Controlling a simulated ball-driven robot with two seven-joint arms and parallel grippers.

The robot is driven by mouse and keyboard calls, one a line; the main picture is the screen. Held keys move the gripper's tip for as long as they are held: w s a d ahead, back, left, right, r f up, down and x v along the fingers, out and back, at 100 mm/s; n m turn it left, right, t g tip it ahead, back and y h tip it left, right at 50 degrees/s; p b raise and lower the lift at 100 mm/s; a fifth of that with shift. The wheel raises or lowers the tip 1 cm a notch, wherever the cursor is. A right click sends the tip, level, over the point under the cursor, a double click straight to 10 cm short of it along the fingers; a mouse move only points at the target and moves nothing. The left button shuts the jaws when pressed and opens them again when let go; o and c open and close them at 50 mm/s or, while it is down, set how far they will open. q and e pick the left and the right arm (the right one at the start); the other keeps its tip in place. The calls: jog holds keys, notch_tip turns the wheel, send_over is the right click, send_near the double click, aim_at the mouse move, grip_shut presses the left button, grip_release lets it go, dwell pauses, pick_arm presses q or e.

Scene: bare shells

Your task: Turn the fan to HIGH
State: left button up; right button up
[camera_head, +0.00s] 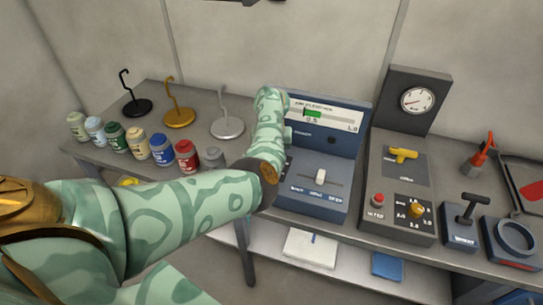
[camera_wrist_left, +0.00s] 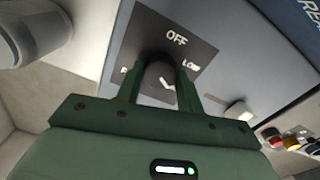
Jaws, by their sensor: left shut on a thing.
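In the left wrist view a dark round knob (camera_wrist_left: 160,74) sits on a dark plate (camera_wrist_left: 178,38) marked OFF at the top and LOW at the right. A further label at the left is mostly hidden by a finger. A small white mark shows just below the knob; I cannot tell where the knob points. My left gripper (camera_wrist_left: 159,84) has its two green fingers shut on the knob, one on each side. In the head view my patterned left arm reaches to the left side of the blue console (camera_head: 342,140) and hides the knob and the gripper. My right gripper is not in view.
The blue console carries a pale slider (camera_head: 320,176). Right of it stand a grey panel with a yellow handle (camera_head: 403,154) and a gauge (camera_head: 418,100). Several paint jars (camera_head: 137,142) and hooked stands (camera_head: 180,116) occupy the bench's left. A shelf lies below.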

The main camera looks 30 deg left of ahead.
pick_arm(q)
jog(key=o, duration=1)
notch_tip(320, 180, up, 16)
jog(key=p, duration=0.4)
jog(key=shift+r, duration=0.2)
